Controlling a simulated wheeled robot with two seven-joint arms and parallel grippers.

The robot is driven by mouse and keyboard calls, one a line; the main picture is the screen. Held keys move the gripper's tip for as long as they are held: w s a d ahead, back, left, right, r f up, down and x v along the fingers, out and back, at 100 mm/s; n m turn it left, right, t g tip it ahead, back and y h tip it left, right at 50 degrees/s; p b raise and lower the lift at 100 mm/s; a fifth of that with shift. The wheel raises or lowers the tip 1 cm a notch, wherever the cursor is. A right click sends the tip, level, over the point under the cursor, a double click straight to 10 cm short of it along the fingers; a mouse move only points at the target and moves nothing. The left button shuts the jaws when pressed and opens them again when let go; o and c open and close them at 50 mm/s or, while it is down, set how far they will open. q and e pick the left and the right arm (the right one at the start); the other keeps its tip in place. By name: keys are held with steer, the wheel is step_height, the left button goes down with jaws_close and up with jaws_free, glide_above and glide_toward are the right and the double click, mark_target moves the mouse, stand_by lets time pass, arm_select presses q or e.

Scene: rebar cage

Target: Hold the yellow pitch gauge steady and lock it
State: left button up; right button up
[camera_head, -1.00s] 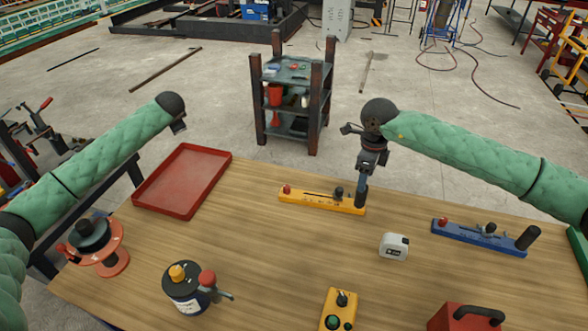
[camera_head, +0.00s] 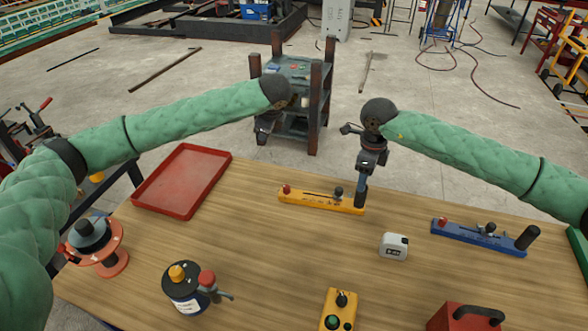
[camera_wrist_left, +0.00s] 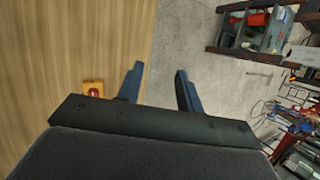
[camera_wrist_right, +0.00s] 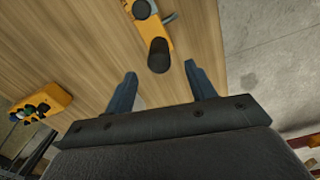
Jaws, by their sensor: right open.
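The yellow pitch gauge (camera_head: 318,202) lies flat near the table's far edge, with a red knob at its left end and a small dark knob right of its middle. My right gripper (camera_head: 361,188) points down at the gauge's right end, open. In the right wrist view the gauge's black upright handle (camera_wrist_right: 158,55) is just ahead of the open fingers (camera_wrist_right: 160,72), not clamped. My left gripper (camera_head: 266,132) hangs beyond the far edge, left of the gauge. In its wrist view the fingers (camera_wrist_left: 158,82) are apart and empty; a yellow piece with a red knob (camera_wrist_left: 93,90) shows beside them.
A blue gauge (camera_head: 478,238) and a white tape measure (camera_head: 394,246) lie to the right. A red tray (camera_head: 181,182) is at left. A dark canister (camera_head: 184,292), a spool (camera_head: 98,245), a yellow control box (camera_head: 340,308) and a red box (camera_head: 462,319) stand nearer. A shelf rack stands behind.

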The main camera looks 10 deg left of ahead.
mark_target(362, 194)
steer(key=shift+f, duration=3.95)
arm_select(q)
steer(key=s+d+f+m+g, duration=0.2)
steer(key=s+d+f+m, duration=0.3)
steer(key=s+d, duration=0.5)
steer(key=shift+s+d+m, duration=0.2)
steer(key=shift+s+m, duration=0.2)
steer(key=shift+m, duration=0.7)
steer(key=shift+f, duration=0.1)
